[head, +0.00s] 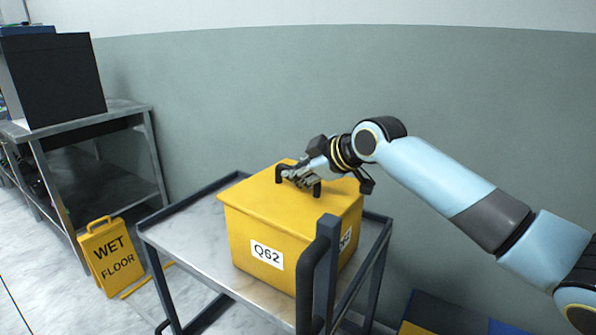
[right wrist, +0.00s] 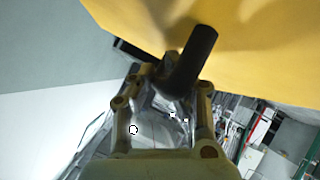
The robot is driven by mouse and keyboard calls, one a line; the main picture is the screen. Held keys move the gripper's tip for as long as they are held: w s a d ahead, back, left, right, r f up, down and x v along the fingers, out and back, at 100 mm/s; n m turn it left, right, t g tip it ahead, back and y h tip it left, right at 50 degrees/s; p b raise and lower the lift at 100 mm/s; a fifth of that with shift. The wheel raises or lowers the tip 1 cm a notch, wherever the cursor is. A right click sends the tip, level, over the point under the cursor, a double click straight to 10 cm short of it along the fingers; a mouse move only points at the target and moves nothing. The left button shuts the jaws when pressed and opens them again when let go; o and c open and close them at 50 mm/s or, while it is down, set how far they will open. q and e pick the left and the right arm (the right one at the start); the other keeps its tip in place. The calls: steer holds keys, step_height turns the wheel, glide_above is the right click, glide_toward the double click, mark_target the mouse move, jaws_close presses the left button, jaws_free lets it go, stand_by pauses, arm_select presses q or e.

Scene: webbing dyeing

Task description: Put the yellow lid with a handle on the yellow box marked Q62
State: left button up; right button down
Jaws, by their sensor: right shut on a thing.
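The yellow box (head: 262,250) marked Q62 stands on the grey cart. The yellow lid (head: 262,208) lies on top of the box and covers it, with its edge along the box's rim. Its dark handle (head: 317,189) stands up from the lid's middle. My right gripper (head: 293,178) is at the handle, shut on it. In the right wrist view the lid (right wrist: 265,45) fills the top and the dark handle (right wrist: 196,58) runs into the jaws. The fingers hide part of the handle. My left gripper is not in view.
The cart (head: 190,240) has a raised rim and a dark upright push handle (head: 319,270) in front of the box. A yellow wet floor sign (head: 110,256) stands left of it. A metal table (head: 120,112) with a black box (head: 58,78) is at the far left.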

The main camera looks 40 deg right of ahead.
steer(key=c, duration=1.3)
jaws_free()
steer(key=shift+o, duration=0.2)
steer(key=v, duration=1)
steer(key=shift+d, duration=0.15)
steer(key=shift+v, duration=1.05)
steer(key=shift+a, duration=0.2)
